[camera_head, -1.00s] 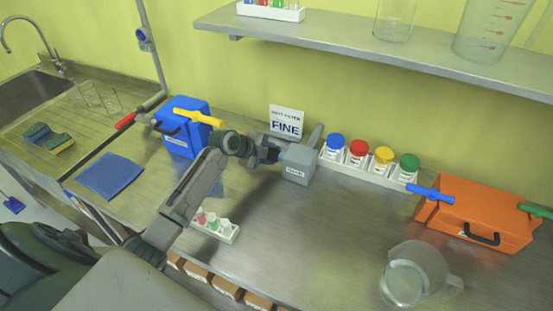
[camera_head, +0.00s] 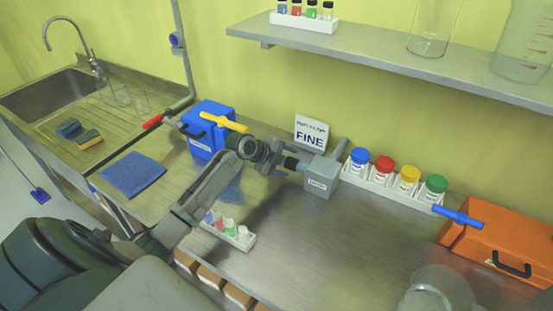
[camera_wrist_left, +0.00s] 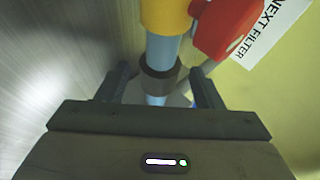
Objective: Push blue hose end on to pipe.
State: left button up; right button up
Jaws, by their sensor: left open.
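My left gripper (camera_head: 284,163) is open beside a grey box (camera_head: 321,178) on the bench, with a short blue hose or pipe piece (camera_head: 291,163) showing between them. In the left wrist view, a light blue tube with a dark collar (camera_wrist_left: 160,82) runs between the open fingers (camera_wrist_left: 163,88). I cannot tell whether the fingers touch it. A yellow collar (camera_wrist_left: 165,14) sits at the tube's far end, with a red part (camera_wrist_left: 226,26) beside it. Whether the hose end sits on the pipe is hidden. My right gripper is not in view.
A "FINE" sign (camera_head: 310,132) stands behind the grey box. Capped jars in a white rack (camera_head: 382,190) are at its right. A blue case (camera_head: 207,147) is on the left, an orange case (camera_head: 495,240) on the right. A small vial rack (camera_head: 243,242) lies in front. A shelf (camera_head: 400,65) hangs above.

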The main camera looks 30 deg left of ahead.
pick_arm(q)
jog(key=b+v, duration=0.3)
jog(key=v, duration=0.7)
jog(key=shift+a, duration=0.2)
